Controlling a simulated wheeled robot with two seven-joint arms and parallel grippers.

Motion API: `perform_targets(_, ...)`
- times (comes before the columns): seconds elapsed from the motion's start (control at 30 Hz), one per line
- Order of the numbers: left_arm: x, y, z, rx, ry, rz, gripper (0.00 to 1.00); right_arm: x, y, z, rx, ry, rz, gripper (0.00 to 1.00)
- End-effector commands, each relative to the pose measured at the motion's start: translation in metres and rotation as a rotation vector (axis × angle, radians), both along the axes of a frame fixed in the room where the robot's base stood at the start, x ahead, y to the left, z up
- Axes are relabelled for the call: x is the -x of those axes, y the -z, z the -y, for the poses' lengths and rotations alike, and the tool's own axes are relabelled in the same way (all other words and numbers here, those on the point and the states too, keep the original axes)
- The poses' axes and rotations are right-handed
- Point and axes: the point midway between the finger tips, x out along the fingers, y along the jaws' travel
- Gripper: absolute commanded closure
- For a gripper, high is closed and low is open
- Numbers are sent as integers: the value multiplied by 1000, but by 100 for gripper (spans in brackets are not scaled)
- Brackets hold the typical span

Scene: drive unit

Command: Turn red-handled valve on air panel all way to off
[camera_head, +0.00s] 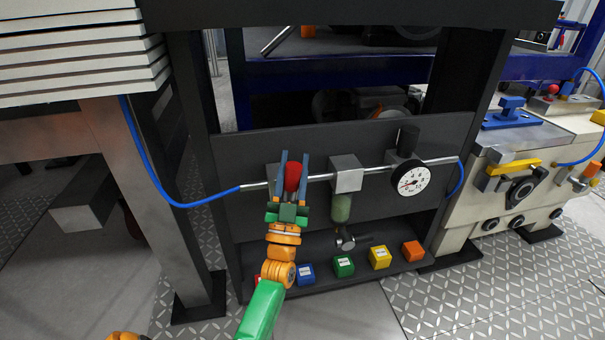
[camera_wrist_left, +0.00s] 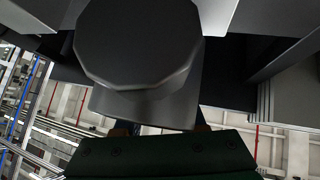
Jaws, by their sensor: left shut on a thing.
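The dark air panel (camera_head: 400,215) stands in front of me, with a thin metal pipe across it. The red valve handle (camera_head: 292,178) is near the left end of this pipe. My left gripper (camera_head: 290,160) reaches up to it from below. Its two fingers stand on either side of the red handle, shut on it. The fingers hide part of the handle and valve body, so its exact angle is hard to tell. In the left wrist view, a dark grey rounded part fills the upper middle, and the red handle cannot be made out. My right gripper is not in view.
Right of the valve are a grey filter block (camera_head: 347,175) with a greenish bowl and a round white gauge (camera_head: 411,177). Blue, green, yellow and orange cubes (camera_head: 413,250) sit on the lower ledge. A blue hose (camera_head: 150,180) joins the pipe's left end.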

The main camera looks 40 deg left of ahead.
Motion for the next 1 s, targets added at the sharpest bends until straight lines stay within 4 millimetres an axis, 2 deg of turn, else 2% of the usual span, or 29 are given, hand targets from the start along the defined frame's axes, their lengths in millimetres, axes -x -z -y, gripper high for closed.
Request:
perform_targets(0.4, 11, -1, -9, 111, 1, 127, 100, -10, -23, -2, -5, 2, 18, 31)
perform_targets(0.97, 13, -3, -11, 126, 2, 147, 100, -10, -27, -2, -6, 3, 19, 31)
perform_targets(1.0, 12, -3, -11, 126, 2, 147, 49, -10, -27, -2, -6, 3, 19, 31)
